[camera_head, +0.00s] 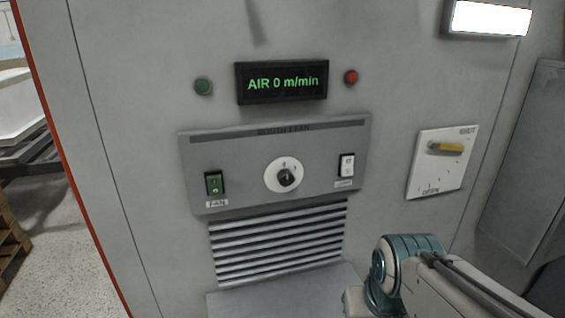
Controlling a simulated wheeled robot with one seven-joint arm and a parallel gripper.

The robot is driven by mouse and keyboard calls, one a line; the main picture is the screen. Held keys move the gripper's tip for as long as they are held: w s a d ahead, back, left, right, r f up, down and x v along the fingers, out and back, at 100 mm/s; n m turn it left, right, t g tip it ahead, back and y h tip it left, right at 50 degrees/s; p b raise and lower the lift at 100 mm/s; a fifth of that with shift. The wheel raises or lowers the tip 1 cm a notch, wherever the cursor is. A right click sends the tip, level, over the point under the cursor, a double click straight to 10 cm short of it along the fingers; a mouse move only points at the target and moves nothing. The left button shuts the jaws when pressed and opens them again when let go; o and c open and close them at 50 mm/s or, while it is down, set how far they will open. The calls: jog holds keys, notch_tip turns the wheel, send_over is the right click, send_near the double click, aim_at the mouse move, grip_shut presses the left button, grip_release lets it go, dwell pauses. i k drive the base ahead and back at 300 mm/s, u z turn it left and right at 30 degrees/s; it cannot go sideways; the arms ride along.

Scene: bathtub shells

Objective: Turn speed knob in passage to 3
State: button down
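A round white dial with a black knob (287,177) sits in the middle of a grey control panel (240,165) on the wall. Small marks ring the knob, too small to read, so I cannot tell its setting. Above the panel a black display (282,82) reads "AIR 0 m/min" in green. Part of my arm shows at the lower right, below and to the right of the panel. My gripper is not in view.
A green FAN switch (214,184) and a white switch (346,166) flank the knob. A green button (203,87) and a red button (351,77) flank the display. A white plate with a yellow handle (446,147) is at right. Vent slats (278,245) lie below.

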aim_at(285, 178)
jog(key=k, duration=1.2)
jog(key=z, duration=0.9)
jog(key=i, duration=1.25)
jog(key=u, duration=0.65)
jog(key=i, duration=0.35)
jog(key=u, duration=0.3)
